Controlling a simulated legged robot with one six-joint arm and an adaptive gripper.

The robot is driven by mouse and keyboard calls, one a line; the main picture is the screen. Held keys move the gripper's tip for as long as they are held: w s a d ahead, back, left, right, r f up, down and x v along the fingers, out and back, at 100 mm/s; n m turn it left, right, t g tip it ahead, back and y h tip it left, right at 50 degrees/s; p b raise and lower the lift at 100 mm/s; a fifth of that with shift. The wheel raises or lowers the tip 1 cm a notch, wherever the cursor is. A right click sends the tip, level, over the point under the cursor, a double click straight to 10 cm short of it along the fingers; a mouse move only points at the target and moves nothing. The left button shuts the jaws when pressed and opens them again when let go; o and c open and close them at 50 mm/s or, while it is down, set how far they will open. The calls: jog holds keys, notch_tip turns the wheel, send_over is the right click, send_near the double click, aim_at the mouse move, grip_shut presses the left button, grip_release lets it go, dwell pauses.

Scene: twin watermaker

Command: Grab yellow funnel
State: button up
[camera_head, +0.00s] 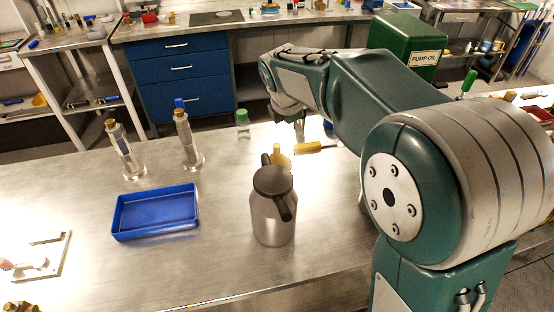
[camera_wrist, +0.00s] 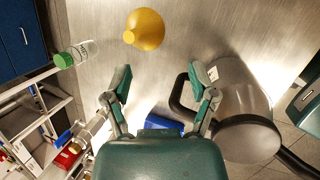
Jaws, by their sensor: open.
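The yellow funnel (camera_head: 280,156) stands on the steel table in the head view, just behind the metal jug, which hides its lower part. In the wrist view the yellow funnel (camera_wrist: 147,30) shows near the top, ahead of my fingertips and slightly left of centre. My gripper (camera_wrist: 163,82) is open, with a wide empty gap between its fingers. The funnel is beyond the fingers and apart from them. In the head view my gripper (camera_head: 300,126) hangs above the table behind the funnel, small and partly hidden by the arm.
The metal jug (camera_head: 272,217) stands in front of the funnel; the jug (camera_wrist: 238,95) is close to my right finger in the wrist view.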

aim_at(276, 145)
jog(key=w+a+f+n, duration=0.5)
jog(key=w+f+n, duration=0.1)
jog(key=w+n, duration=0.1)
jog(key=shift+h, duration=0.3)
jog(key=x, duration=1.1)
jog(key=shift+s+a+f, duration=0.15)
jog(key=shift+s, duration=0.2)
grip_shut()
